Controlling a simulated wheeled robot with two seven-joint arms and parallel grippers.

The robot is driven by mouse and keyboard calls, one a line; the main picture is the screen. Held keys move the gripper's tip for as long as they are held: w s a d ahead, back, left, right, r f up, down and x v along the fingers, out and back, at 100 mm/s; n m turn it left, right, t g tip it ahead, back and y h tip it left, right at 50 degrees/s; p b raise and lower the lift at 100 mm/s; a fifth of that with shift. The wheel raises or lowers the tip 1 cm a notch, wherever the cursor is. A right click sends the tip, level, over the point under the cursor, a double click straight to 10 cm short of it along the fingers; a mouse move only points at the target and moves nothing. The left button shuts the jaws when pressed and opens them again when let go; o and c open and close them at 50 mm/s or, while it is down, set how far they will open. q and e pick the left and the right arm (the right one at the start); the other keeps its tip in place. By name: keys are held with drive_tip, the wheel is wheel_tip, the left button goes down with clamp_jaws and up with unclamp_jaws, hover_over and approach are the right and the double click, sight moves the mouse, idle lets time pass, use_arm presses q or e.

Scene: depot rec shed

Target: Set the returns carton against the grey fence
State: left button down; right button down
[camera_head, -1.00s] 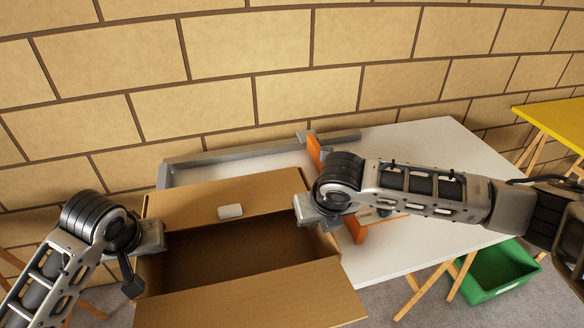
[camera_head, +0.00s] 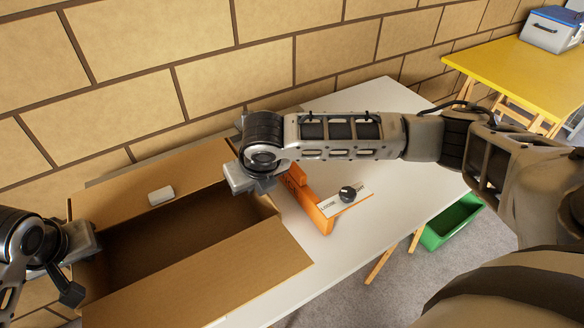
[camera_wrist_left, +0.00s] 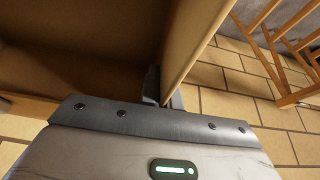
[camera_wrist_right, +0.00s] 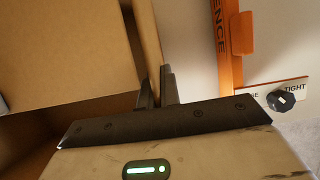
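The returns carton (camera_head: 215,277) is a brown open box with its flaps spread, on the white table at the left of the head view. My right gripper (camera_head: 240,178) is shut on the right wall (camera_wrist_right: 148,45). An orange bracket (camera_head: 308,198) stands right of the carton.
A dark knob (camera_head: 347,193) sits on a white LOOSE/TIGHT plate beside the bracket. The white table (camera_head: 400,185) is clear to the right. A block wall is behind. A green bin (camera_head: 450,222) is below; a yellow table (camera_head: 510,72) holds a grey-blue box (camera_head: 553,29).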

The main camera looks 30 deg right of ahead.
sight(72, 270)
use_arm(q)
drive_tip(key=shift+f, duration=0.1)
